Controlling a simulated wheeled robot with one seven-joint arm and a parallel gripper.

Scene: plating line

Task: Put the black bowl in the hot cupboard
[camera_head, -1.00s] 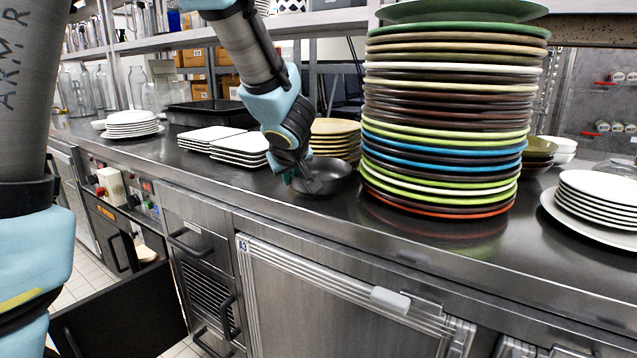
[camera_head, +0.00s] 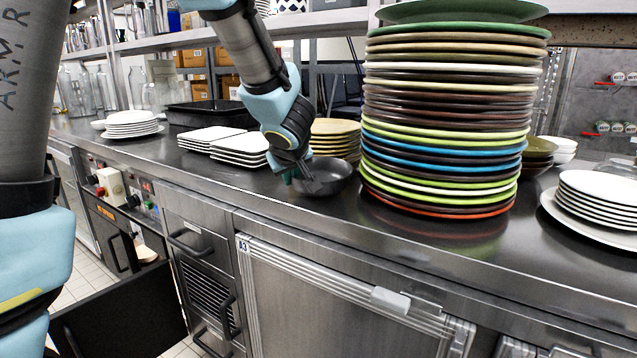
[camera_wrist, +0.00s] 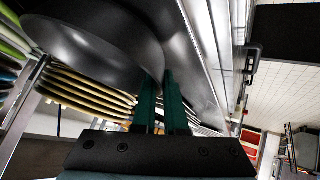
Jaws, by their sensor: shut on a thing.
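A tall stack of coloured plates (camera_head: 445,130) stands close to the bowl's right. Tan plates (camera_head: 335,138) are right behind it, and white square plates (camera_head: 238,148) lie to the left. The counter's front strip (camera_head: 290,212) is clear.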

